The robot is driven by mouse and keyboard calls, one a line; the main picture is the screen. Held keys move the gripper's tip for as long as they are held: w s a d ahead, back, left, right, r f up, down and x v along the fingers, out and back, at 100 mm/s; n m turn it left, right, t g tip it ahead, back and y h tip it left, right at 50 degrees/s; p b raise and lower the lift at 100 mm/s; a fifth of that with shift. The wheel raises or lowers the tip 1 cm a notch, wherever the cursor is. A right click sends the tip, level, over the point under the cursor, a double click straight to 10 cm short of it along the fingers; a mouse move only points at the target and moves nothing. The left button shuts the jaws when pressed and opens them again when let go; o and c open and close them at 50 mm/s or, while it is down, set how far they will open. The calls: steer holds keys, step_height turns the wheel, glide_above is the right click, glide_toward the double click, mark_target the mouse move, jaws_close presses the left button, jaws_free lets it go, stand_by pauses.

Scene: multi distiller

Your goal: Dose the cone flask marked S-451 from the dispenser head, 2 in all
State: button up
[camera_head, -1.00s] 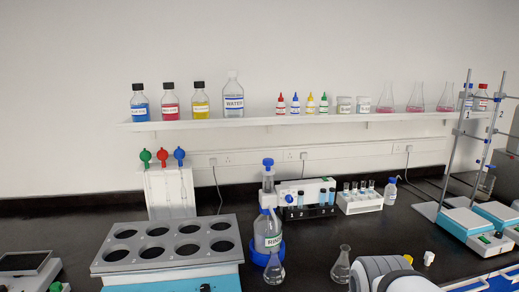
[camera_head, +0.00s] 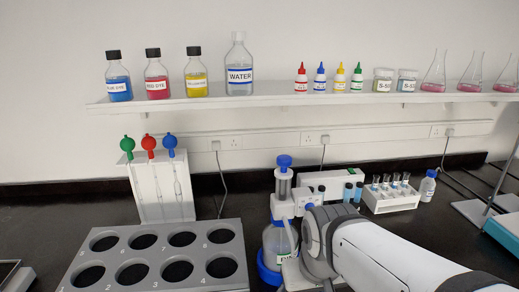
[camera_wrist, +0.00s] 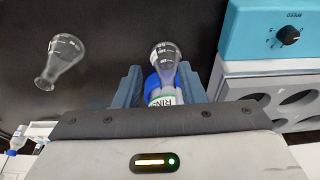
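The bottle-top dispenser (camera_head: 283,182) with its blue knob sits on a labelled bottle (camera_head: 277,240) in a blue base ring (camera_head: 267,273). The bottle's label (camera_wrist: 160,100) partly shows in the wrist view, reading "RIN". A clear cone flask (camera_wrist: 164,62) stands close by this bottle, in line with the space between my gripper's (camera_wrist: 160,86) blue-grey fingers. The fingers are apart, with gaps beside the flask. A second cone flask (camera_wrist: 62,62) stands apart to the left in the wrist view. No S-451 marking is readable on either. My arm hides both flasks in the head view.
A grey rack with round holes (camera_head: 220,232) stands left of the dispenser. A tube rack (camera_head: 390,200) and small bottle (camera_head: 428,186) stand behind to the right. A shelf (camera_head: 285,101) holds bottles and more flasks. A blue device with a knob (camera_wrist: 275,35) is near the gripper.

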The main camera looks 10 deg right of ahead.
steer(key=shift+o, duration=1.8)
steer(key=w+r+m+p, duration=0.2)
steer(key=w+r+p, duration=0.1)
steer(key=w+r, duration=0.4)
step_height(320, 180, up, 3)
steer(key=shift+a+f+m+g+p, duration=0.1)
steer(key=shift+a+m+g+p, duration=0.2)
steer(key=shift+a+g+p, duration=0.1)
step_height(320, 180, up, 17)
steer(key=m+g+p, duration=0.2)
steer(key=m+p, duration=0.4)
steer(key=m, duration=0.1)
glide_above(284, 157)
step_height(284, 157, down, 7)
steer(key=shift+f, duration=0.2)
steer(key=shift+c, duration=0.3)
jaws_close()
